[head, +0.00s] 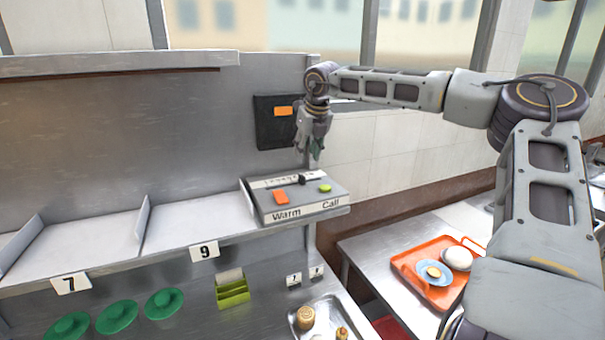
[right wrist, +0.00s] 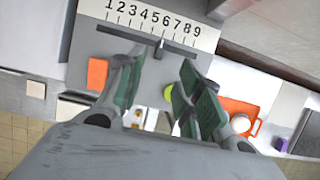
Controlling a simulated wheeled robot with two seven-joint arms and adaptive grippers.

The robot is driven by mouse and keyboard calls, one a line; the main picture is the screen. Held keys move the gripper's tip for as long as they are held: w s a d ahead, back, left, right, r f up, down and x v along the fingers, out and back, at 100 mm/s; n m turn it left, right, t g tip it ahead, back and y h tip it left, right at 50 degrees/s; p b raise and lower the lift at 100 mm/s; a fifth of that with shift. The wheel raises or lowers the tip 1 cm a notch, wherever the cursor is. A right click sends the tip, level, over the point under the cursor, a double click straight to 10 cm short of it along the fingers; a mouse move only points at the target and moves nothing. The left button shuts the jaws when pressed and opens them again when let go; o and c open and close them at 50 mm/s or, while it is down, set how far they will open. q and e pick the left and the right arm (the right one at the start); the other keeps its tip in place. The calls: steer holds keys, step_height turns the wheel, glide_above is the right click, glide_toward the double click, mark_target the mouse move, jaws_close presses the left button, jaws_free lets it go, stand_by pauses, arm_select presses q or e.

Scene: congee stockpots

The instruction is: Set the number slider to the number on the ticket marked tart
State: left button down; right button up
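The number slider is on a grey panel (head: 330,204) labelled Warm and Call. In the right wrist view its scale (right wrist: 152,17) runs 1 to 9, and its dark knob (right wrist: 160,49) sits around 5 or 6; I cannot tell which. The knob (head: 304,180) also shows in the head view. My right gripper (head: 312,154) hangs above the panel's back, pointing down. Its fingers (right wrist: 160,90) are apart and empty, with the knob beyond the gap. No ticket marked tart is readable. My left gripper is out of view.
An orange Warm button (head: 281,197) and a green Call button (head: 325,188) sit near the slider. An orange tray (head: 410,265) is right. Small cards (head: 293,279) hang below the panel.

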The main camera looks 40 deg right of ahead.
mark_target(302, 176)
steer(key=shift+p+x, duration=1.15)
steer(key=shift+x, duration=3.9)
jaws_close()
